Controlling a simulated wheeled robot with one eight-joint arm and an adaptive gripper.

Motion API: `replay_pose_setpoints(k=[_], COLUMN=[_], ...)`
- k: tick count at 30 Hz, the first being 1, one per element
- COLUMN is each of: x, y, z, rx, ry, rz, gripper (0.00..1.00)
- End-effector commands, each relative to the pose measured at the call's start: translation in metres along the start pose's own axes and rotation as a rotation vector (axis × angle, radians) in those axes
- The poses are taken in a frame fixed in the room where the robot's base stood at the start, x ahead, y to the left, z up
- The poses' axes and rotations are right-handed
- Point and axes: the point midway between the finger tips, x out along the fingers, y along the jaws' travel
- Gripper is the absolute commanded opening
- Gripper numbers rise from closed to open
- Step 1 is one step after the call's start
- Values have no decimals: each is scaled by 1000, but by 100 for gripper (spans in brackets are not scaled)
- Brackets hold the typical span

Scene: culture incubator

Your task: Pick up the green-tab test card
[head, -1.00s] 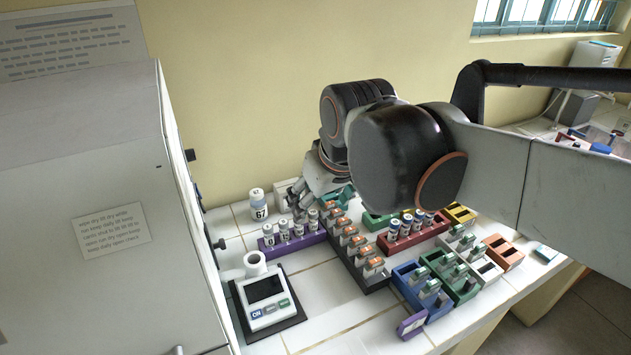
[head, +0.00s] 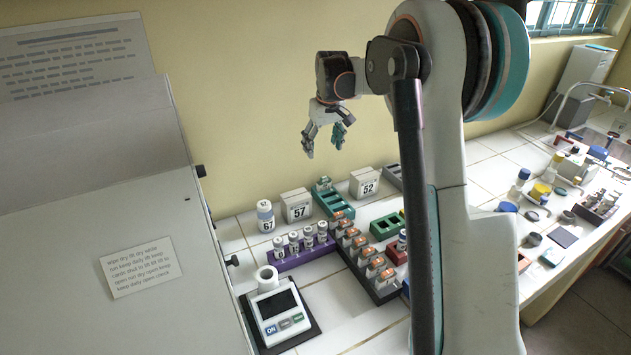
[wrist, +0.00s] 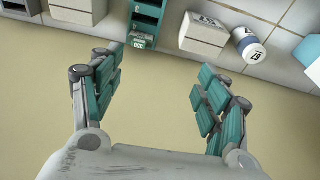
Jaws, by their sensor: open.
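My gripper (head: 324,143) is open and empty, raised in front of the wall above the back of the counter. Its teal-padded fingers also show spread apart in the wrist view (wrist: 155,72). A test card with a green tab (head: 323,184) stands in the back end of the teal rack (head: 341,206), below my gripper and apart from it. In the wrist view this card (wrist: 141,41) shows at the end of the teal rack, beyond the fingers and between them in the picture. Its label is too small to read surely.
Number blocks 57 (head: 297,206) and 52 (head: 364,183) flank the teal rack. A white bottle 67 (head: 265,216), a purple vial rack (head: 300,253) and a dark rack of orange-tab cards (head: 378,293) stand nearby. My arm hides the counter's middle.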

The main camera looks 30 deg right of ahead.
Motion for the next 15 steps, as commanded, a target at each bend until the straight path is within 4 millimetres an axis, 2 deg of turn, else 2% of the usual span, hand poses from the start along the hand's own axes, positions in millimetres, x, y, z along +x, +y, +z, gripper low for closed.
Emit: replay_pose_setpoints(k=[3, 6, 15], x=[28, 45, 70], y=[22, 34, 44], z=[-15, -22, -25], rx=[8, 11, 12], ry=[-20, -32, -43], rz=[-9, -15, -20], gripper=[69, 69, 69])
